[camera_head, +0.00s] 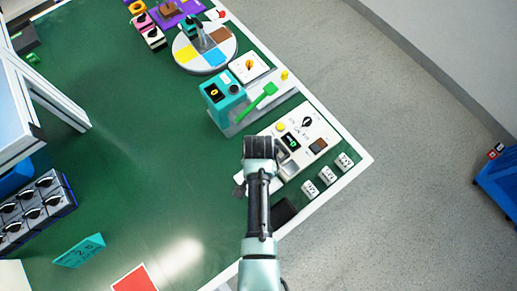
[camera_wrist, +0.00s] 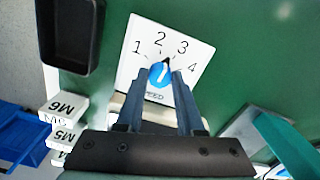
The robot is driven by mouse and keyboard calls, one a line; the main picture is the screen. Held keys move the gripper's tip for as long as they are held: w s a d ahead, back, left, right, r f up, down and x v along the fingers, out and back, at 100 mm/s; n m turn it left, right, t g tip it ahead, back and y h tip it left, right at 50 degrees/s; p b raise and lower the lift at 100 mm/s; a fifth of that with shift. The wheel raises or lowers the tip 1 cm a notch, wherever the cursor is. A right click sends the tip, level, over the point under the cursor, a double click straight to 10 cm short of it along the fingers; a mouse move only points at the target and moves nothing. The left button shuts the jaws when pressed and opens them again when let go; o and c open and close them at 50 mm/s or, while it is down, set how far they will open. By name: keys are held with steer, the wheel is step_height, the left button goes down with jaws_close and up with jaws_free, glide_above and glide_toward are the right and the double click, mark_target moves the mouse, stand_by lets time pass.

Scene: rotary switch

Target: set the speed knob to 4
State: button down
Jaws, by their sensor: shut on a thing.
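A dark pointer tip at the knob's upper edge points up and slightly right, between 2 and 3. The 4 is farther right. My gripper (camera_wrist: 171,78) is closed on the knob, one finger on each side of its lower part. In the head view my arm hides the knob and most of its plate.
A black tray (camera_wrist: 70,45) lies beside the plate. White labelled blocks (camera_head: 327,176) stand near the table edge. A white panel (camera_head: 313,128) with a dial and display is close to my wrist; a teal device (camera_head: 222,98) stands beyond.

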steer(key=m+p, duration=0.1)
steer(key=m, duration=0.4)
steer(key=shift+r+m+p, duration=0.1)
steer(key=shift+m+p, duration=0.3)
steer(key=m+p, duration=0.1)
steer(key=m, duration=0.3)
steer(key=shift+m, duration=0.6)
steer(key=c, duration=0.5)
jaws_free()
step_height(320, 180, up, 13)
steer(key=shift+f, duration=0.1)
steer(key=shift+w, duration=0.1)
